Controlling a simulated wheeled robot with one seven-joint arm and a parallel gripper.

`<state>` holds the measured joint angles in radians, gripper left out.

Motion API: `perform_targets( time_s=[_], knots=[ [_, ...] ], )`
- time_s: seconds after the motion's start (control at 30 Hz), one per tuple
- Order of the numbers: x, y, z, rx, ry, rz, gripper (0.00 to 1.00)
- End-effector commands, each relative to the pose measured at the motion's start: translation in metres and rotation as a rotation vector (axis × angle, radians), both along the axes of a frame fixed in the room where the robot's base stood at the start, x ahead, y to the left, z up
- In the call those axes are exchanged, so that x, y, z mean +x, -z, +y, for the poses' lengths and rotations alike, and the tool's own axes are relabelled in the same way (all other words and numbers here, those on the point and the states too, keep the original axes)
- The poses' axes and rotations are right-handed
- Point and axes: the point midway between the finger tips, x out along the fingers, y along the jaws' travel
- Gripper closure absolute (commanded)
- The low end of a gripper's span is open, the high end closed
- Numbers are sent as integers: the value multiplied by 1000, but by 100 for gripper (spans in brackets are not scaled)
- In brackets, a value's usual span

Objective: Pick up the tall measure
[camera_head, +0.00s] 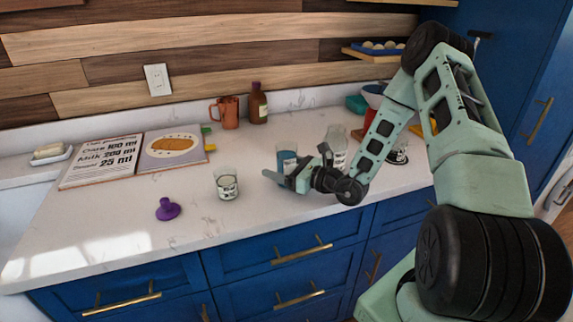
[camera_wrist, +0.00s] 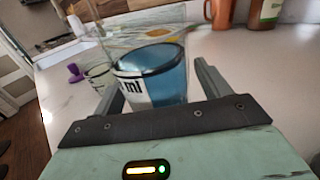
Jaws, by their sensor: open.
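A tall clear glass holding blue liquid (camera_head: 287,158), which I take for the tall measure, stands upright on the white counter. In the wrist view the glass (camera_wrist: 152,78) fills the middle, with a white label ending in "ml". My gripper (camera_head: 283,173) is low over the counter at the glass. In the wrist view its open fingers (camera_wrist: 157,88) show on either side of the glass, and I see no grip on it. The gripper hides the lower part of the glass in the head view. A shorter glass measure (camera_head: 228,185) stands to the left.
A purple stopper-like object (camera_head: 168,209) lies at the front left. A recipe board (camera_head: 101,161) and a picture board (camera_head: 172,148) lie further back. A copper mug (camera_head: 226,112) and brown bottle (camera_head: 258,104) stand by the wall. A clear bottle (camera_head: 338,142) is close behind my gripper.

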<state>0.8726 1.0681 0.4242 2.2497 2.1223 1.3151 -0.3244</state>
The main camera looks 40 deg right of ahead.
Motion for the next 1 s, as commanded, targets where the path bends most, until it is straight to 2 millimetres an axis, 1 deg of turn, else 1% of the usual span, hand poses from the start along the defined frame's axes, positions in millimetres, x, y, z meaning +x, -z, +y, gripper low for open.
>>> perform_targets(
  time_s=[0.03, 0.07, 0.1, 0.17, 0.2, 0.23, 0.27, 0.67, 0.87, 1.0],
  knots=[
    [0, 0, 0, 0, 0, 0, 24],
    [0, 0, 0, 0, 0, 0, 29],
    [0, 0, 0, 0, 0, 0, 41],
    [0, 0, 0, 0, 0, 0, 57],
    [0, 0, 0, 0, 0, 0, 68],
    [0, 0, 0, 0, 0, 0, 77],
    [0, 0, 0, 0, 0, 0, 80],
    [0, -3, 0, 0, 0, -2, 80],
    [0, -10, -1, -1, 0, -4, 80],
    [0, -20, -1, -1, 0, -5, 80]
  ],
)
